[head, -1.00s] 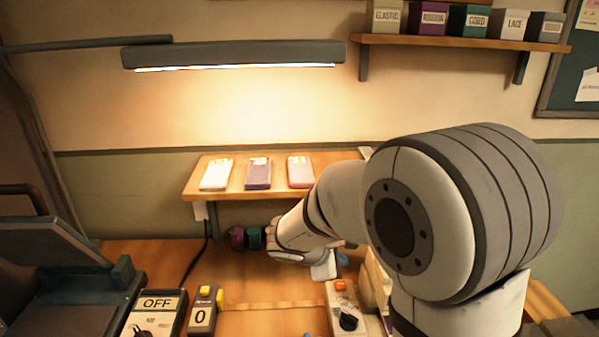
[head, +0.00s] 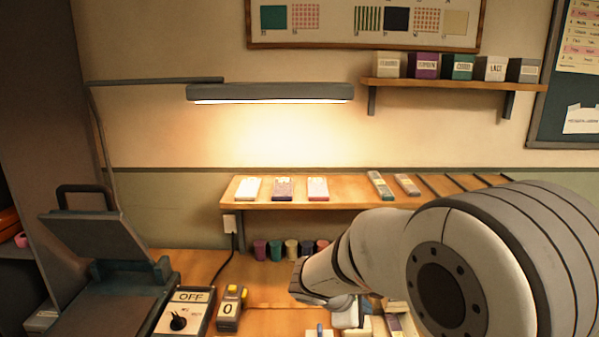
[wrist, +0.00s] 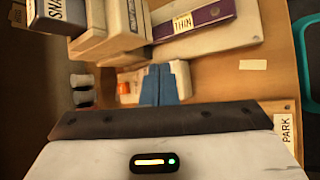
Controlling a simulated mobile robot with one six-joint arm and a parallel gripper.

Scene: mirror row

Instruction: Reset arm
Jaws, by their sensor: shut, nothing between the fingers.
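My gripper (wrist: 165,84) shows in the wrist view as two blue fingers held together, with nothing between them. It is over the wooden bench (wrist: 274,90), near a white block with a purple strip marked THIN (wrist: 204,17). In the head view my arm comes in from the right and bends down to the bench. Its wrist end is at the lower middle, and the fingers cannot be made out clearly there.
A control box marked OFF (head: 185,312) and a yellow-grey counter reading 0 (head: 230,308) stand left of my arm. A hinged press (head: 100,240) is farther left. Several spools (head: 276,250) stand under a low shelf (head: 345,189). A lamp (head: 270,92) hangs above.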

